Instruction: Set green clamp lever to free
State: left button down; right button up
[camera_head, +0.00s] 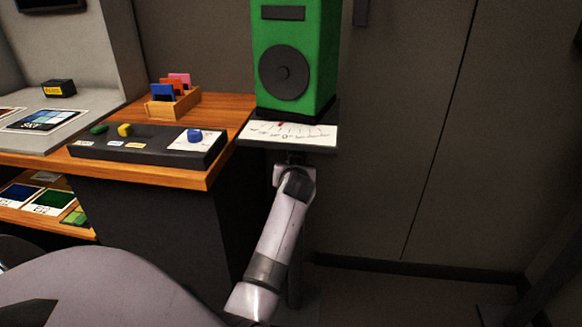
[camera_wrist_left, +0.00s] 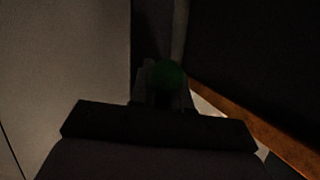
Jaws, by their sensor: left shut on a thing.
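The green clamp lever shows in the left wrist view as a dark green round knob (camera_wrist_left: 168,74). My left gripper (camera_wrist_left: 163,92) is shut on it, with the fingers close around the knob; the picture is very dark there. In the head view my left arm reaches up to the underside of a small dark shelf (camera_head: 322,147), and the gripper (camera_head: 292,160) is mostly hidden beneath it. The lever is hidden in the head view, and I see no free marking for it. My right gripper is in neither view.
A green box with a round dark disc (camera_head: 284,72) stands on the shelf, behind a white scale plate (camera_head: 262,133) with a red pointer. To the left, a wooden desk (camera_head: 222,160) holds a dark control panel (camera_head: 140,150) and a card rack (camera_head: 172,104). Floor to the right is clear.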

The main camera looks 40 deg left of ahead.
pick_arm(q)
jog(key=shift+d+f, duration=0.1)
jog(key=c, duration=1.2)
grip_release()
jog(key=shift+o, duration=0.2)
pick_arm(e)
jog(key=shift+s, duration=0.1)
